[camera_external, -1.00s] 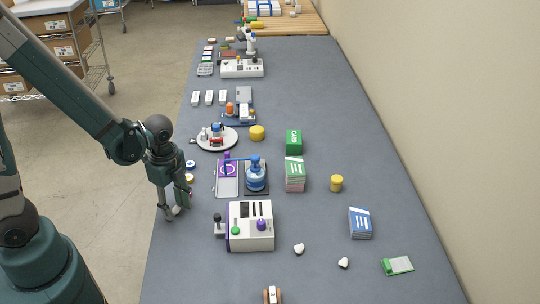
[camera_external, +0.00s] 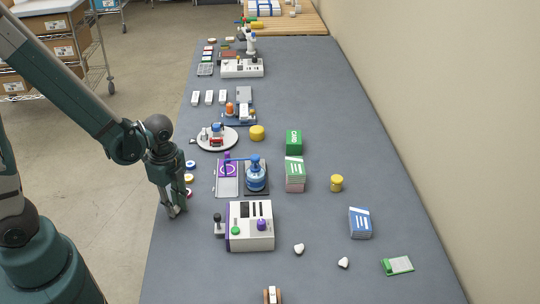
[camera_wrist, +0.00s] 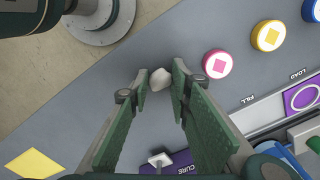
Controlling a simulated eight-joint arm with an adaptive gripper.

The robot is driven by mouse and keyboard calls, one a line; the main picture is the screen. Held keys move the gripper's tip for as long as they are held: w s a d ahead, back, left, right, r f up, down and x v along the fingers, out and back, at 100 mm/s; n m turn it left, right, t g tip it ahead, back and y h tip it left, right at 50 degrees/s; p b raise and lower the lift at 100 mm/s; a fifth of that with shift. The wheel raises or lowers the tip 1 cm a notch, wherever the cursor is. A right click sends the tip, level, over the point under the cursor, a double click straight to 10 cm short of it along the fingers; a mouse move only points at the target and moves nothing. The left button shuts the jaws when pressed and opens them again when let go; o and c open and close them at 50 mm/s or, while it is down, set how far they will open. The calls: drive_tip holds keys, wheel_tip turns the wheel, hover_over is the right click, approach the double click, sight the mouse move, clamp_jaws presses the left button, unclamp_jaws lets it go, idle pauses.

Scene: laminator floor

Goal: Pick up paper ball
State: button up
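A small white paper ball (camera_wrist: 160,79) is between my fingertips in the wrist view, with both fingers against or very close to its sides. My gripper (camera_wrist: 160,76) has closed in on it, low at the left edge of the grey table. In the external view my gripper (camera_external: 174,212) points down, and the ball is mostly hidden by the fingers. Two other small white lumps, one (camera_external: 299,249) and another (camera_external: 343,262), lie on the table to the right.
A white control box (camera_external: 250,228) with a black lever stands right of my gripper. Round coloured discs, one pink (camera_wrist: 217,64), lie close by. A blue pump bottle (camera_external: 256,175), card stacks (camera_external: 295,177) and a blue pack (camera_external: 360,223) stand farther right.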

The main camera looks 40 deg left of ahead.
drive_tip(key=shift+r, duration=0.1)
wheel_tip(320, 180, up, 10)
drive_tip(key=p, duration=0.2)
idle(0.6)
drive_tip(key=shift+w, duration=0.1)
idle(0.5)
drive_tip(key=w+d+r+p, duration=0.25)
drive_tip(key=w+d, duration=0.45)
drive_tip(key=w, duration=0.6)
drive_tip(key=w+d+r+p, duration=0.2)
drive_tip(key=w+d+r, duration=0.2)
drive_tip(key=w+d, duration=0.55)
drive_tip(key=w+d+p, duration=0.2)
drive_tip(key=w+d, duration=0.6)
drive_tip(key=w, duration=0.2)
drive_tip(key=w+d+f+n+p, duration=0.1)
drive_tip(key=w+d+p, duration=0.1)
drive_tip(key=w+d, duration=0.6)
drive_tip(key=shift+w+f, duration=0.3)
drive_tip(key=shift+w, duration=1.3)
hover_over(337, 178)
drive_tip(key=shift+f+p, duration=0.3)
drive_tip(key=shift+f, duration=2.85)
